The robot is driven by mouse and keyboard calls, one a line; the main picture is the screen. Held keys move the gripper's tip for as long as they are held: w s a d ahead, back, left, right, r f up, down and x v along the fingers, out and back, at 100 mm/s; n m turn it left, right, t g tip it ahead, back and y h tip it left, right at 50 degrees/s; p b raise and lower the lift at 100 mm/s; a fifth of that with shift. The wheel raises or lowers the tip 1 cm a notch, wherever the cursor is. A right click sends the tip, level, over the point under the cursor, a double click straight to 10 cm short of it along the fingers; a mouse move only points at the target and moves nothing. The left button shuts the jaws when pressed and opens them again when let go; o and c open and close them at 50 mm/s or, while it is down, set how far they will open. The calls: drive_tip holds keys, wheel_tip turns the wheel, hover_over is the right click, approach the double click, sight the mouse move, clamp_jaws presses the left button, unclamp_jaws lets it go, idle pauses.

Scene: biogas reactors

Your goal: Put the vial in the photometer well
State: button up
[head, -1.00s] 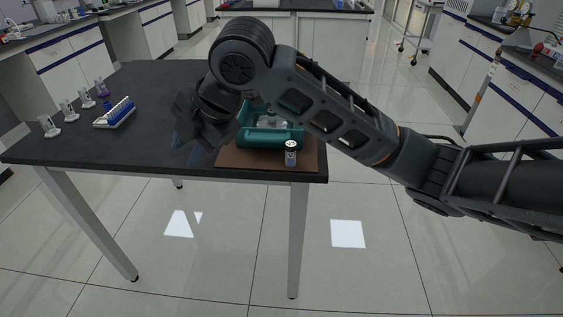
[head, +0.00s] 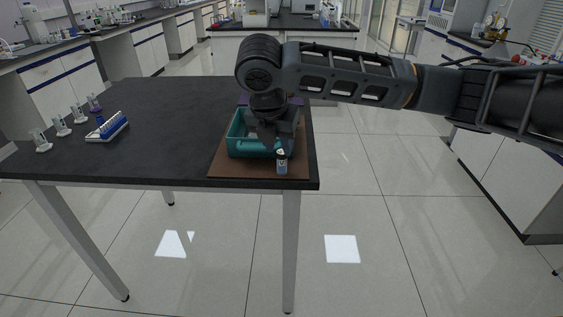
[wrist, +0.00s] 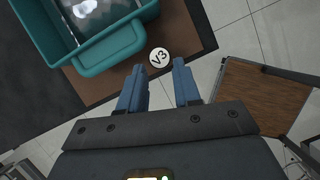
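A small vial (head: 282,162) stands upright on the brown mat (head: 233,172), by the front right corner of the teal tub. In the wrist view its white cap (wrist: 160,56) reads "V3". My gripper (wrist: 159,67) is open, its two blue fingers apart, with the cap just ahead of the gap between the tips. In the head view my gripper (head: 281,141) hangs over the tub's right side, just behind and above the vial. I cannot make out a photometer or its well; my arm and gripper hide part of the area behind the tub.
The teal tub (head: 233,140) holds something clear and shiny. A purple edge shows behind it. The middle of the table is clear.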

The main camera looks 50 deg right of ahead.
sight(281, 153)
drive_tip(key=shift+x, duration=1.9)
drive_tip(key=shift+c, duration=0.4)
clamp_jaws()
drive_tip(key=shift+r, duration=0.1)
